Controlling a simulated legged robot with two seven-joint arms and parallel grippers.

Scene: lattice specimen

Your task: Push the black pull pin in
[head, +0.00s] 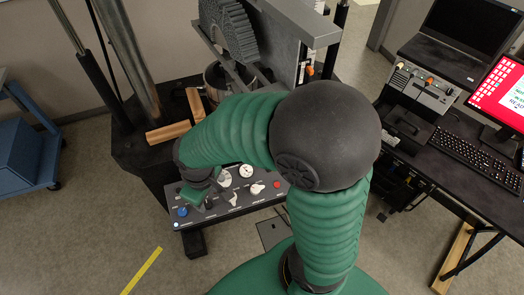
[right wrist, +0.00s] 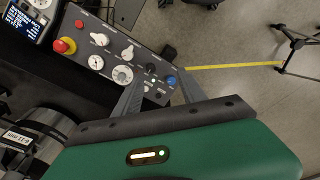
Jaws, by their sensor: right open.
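A small black knob-like part (right wrist: 150,68) stands on the grey control panel (right wrist: 112,62) near its blue button (right wrist: 171,81); I take it for the black pull pin, but cannot tell whether it is in or out. In the head view the black part (head: 209,204) shows small beside my right gripper (head: 202,196). In the right wrist view my right gripper (right wrist: 158,82) is open, with its two dark fingers reaching to the panel's end. The fingers appear on either side of the black part and the blue button; contact cannot be told. My left gripper is not in view.
The panel also carries white knobs (right wrist: 122,74) and a red emergency button (right wrist: 64,45). A testing machine with a dark toothed part (head: 228,30) stands behind it. Wooden blocks (head: 168,132) lie on its black base. A desk with a keyboard (head: 470,150) stands right.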

